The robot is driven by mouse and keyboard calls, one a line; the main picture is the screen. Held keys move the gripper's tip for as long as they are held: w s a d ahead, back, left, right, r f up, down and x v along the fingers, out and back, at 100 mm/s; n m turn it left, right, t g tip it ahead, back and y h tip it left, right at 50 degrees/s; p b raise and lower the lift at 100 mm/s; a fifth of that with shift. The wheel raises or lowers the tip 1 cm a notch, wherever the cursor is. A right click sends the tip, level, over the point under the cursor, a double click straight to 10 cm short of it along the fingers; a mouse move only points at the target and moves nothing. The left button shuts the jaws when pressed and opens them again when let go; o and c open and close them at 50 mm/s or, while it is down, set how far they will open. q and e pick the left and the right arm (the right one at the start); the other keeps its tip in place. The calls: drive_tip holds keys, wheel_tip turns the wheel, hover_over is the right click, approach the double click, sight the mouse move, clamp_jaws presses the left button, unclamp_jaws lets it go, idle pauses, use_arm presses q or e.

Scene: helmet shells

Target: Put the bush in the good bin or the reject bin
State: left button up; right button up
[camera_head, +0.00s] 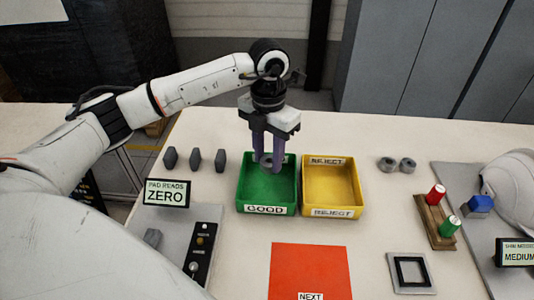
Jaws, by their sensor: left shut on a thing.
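My left gripper (268,163) points down over the green bin (255,198), which is labelled GOOD. It is shut on a small grey ring-shaped bush (265,158), held between the fingertips at the bin's upper part. I cannot tell exactly how high the bush is above the bin floor. The yellow bin (335,190), labelled REJECT, stands right beside the green one and looks empty. My right gripper is not in view.
Two grey rings (388,164) lie at the back right. Several dark pegs (195,159) stand left of the bins. A sign (166,193) reads PAD READS ZERO. A red mat (310,270) marked NEXT lies in front. A white helmet shell (510,180) sits far right.

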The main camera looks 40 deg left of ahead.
use_arm(q)
drive_tip(key=shift+a+f+n, duration=0.2)
drive_tip(key=shift+f+n, duration=0.05)
drive_tip(key=shift+n, duration=0.25)
wheel_tip(320, 180, down, 6)
drive_tip(key=b, duration=0.4)
drive_tip(key=shift+f+b, duration=0.1)
drive_tip(key=shift+b, duration=0.25)
drive_tip(key=shift+f, duration=0.3)
drive_tip(key=shift+f+b, duration=0.5)
drive_tip(key=o, duration=1.2)
